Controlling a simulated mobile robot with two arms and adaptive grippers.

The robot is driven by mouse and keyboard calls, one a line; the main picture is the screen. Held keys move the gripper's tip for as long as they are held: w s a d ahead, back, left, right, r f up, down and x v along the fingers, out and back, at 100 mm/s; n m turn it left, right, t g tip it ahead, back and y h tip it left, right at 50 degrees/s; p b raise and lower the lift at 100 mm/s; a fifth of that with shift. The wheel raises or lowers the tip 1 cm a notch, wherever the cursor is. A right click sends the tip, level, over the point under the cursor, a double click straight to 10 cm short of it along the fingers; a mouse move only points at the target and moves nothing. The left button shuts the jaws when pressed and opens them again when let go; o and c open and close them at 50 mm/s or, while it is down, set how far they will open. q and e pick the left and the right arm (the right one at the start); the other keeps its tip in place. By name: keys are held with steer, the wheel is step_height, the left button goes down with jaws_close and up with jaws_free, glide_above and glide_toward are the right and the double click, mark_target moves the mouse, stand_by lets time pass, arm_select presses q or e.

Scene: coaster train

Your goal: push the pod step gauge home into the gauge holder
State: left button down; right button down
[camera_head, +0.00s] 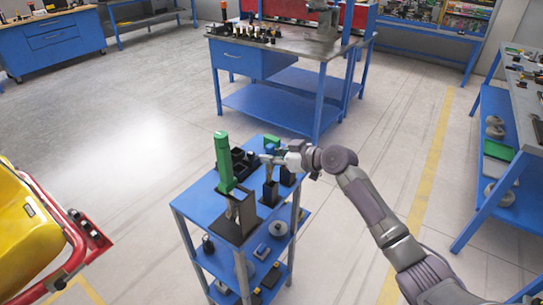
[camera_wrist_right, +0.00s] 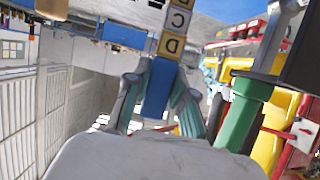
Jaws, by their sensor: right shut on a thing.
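My right gripper (camera_head: 277,160) reaches in from the right over the blue cart. It is shut on the blue grip of the pod step gauge (camera_wrist_right: 160,88). The wrist view shows the gauge's tan lettered blocks, with C and D readable, extending beyond the fingers (camera_wrist_right: 160,105). In the head view the gauge (camera_head: 269,173) is small and partly covered by the gripper, above a black upright holder (camera_head: 270,193) that looks like the gauge holder. I cannot tell how deep the gauge sits in it. My left gripper is not in view.
A tall green cylinder (camera_head: 223,162) stands close by on the cart's left side, above a dark bracket (camera_head: 238,217); it also shows in the wrist view (camera_wrist_right: 240,118). Black boxes stand behind. A blue workbench (camera_head: 285,108) is farther back.

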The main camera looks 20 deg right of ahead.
steer(key=shift+f+b, duration=3.2)
steer(key=shift+f, duration=0.2)
steer(key=shift+c, duration=0.5)
jaws_free()
steer(key=p, duration=0.2)
glide_toward(271, 174)
steer(key=shift+x, duration=1.5)
steer(key=shift+w+d+f, duration=0.1)
steer(key=shift+d+f, duration=0.05)
steer(key=shift+f, duration=0.1)
